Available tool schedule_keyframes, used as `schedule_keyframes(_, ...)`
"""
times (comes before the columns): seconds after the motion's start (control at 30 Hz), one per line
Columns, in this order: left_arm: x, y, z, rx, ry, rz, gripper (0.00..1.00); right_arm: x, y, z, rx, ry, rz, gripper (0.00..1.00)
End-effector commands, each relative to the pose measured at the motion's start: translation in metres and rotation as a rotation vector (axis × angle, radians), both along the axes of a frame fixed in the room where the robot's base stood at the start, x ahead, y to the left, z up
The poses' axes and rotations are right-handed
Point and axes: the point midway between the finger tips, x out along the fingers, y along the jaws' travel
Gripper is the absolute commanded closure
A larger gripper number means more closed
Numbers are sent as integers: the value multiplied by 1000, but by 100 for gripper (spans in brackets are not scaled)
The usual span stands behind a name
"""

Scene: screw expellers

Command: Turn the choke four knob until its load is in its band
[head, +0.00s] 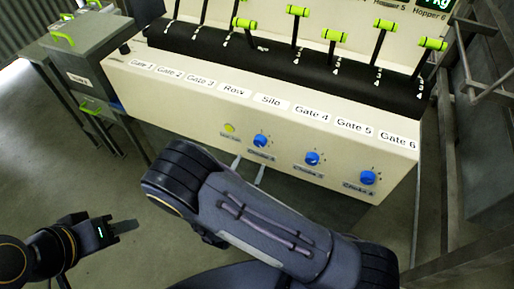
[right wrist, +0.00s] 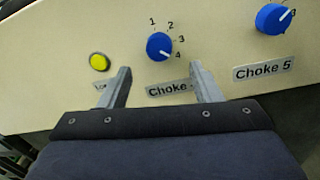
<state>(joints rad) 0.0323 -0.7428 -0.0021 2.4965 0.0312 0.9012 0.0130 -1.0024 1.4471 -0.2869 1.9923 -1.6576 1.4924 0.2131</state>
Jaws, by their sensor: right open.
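The choke four knob is the blue knob (right wrist: 159,46) at the middle top of the right wrist view, with marks 1 to 4 around it. Its white pointer line aims to the lower right, towards 4. Its label is partly hidden by a finger. In the head view it is the leftmost blue knob (head: 261,141). My right gripper (right wrist: 160,70) is open and empty; its fingertips lie just below the knob, to either side, apart from it. It also shows in the head view (head: 249,166). My left gripper (head: 112,230) is low at the left, away from the panel; its jaw state is unclear.
The choke 5 knob (right wrist: 273,19) is to the right and a yellow button (right wrist: 99,62) to the left. Another blue knob (head: 368,177) is further right. Green-handled levers (head: 297,11) stand above the panel. A grey bin (head: 92,62) stands at the left. A hopper display (head: 437,4) is cut off.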

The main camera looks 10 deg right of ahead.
Motion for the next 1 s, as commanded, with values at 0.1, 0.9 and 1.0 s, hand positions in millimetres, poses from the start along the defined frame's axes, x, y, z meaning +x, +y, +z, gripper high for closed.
schedule_keyframes(0.1,0,0,2,0,0,0,64,8,-3,0,-7,-4,10,42)
schedule_keyframes(0.9,0,0,12,0,0,0,64,66,-40,-1,-4,-1,8,42)
schedule_keyframes(1.0,0,0,12,0,0,0,64,65,-40,-1,-4,0,7,55)
